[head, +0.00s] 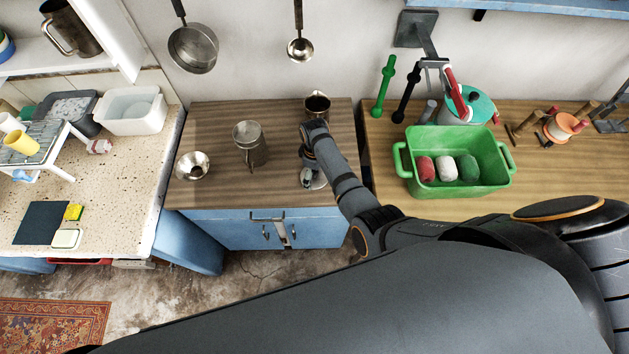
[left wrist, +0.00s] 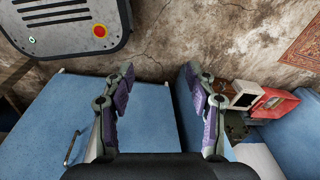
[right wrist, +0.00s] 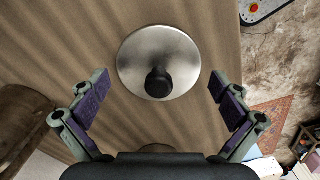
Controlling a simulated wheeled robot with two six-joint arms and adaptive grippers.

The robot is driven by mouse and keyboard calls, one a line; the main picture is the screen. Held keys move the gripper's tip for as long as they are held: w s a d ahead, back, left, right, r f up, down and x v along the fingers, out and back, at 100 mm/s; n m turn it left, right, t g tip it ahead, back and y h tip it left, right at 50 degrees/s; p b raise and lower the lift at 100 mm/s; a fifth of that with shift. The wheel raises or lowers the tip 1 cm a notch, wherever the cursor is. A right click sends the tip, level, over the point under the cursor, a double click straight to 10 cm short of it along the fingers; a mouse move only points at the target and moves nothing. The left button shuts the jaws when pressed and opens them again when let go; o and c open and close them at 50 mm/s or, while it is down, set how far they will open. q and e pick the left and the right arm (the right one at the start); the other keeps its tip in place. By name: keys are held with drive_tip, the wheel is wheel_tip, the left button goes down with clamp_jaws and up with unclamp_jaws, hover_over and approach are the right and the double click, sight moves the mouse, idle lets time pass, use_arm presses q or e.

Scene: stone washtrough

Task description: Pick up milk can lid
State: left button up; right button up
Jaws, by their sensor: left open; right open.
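The milk can lid is a round, shiny metal disc with a black knob (right wrist: 158,62). In the right wrist view it lies flat on the brown wooden counter (right wrist: 120,20). My right gripper (right wrist: 159,88) is open and empty above it, with the knob between the fingers' lines and the fingers apart from the lid. In the head view my right wrist hides most of the lid; a pale bit of metal shows under it. My left gripper (left wrist: 160,72) is open and empty in its wrist view, over blue cabinet fronts (left wrist: 60,120) and floor.
On the counter stand a metal can with a handle (head: 250,145), a metal funnel-like bowl (head: 193,165) and a dark pitcher (head: 317,103) close behind my right wrist. A green tub (head: 458,146) stands to the right.

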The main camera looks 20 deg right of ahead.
drive_tip(key=shift+w+f, duration=0.1)
drive_tip(key=shift+f, duration=0.2)
drive_tip(key=shift+r, duration=0.1)
drive_tip(key=shift+c, duration=1.3)
drive_tip(key=c, duration=0.5)
drive_tip(key=shift+r, duration=0.1)
drive_tip(key=c, duration=0.4)
drive_tip(key=shift+s, duration=0.3)
drive_tip(key=c, duration=0.3)
use_arm(q)
drive_tip(key=shift+w+f, duration=0.15)
drive_tip(key=shift+f, duration=0.1)
use_arm(e)
drive_tip(key=shift+c, duration=0.3)
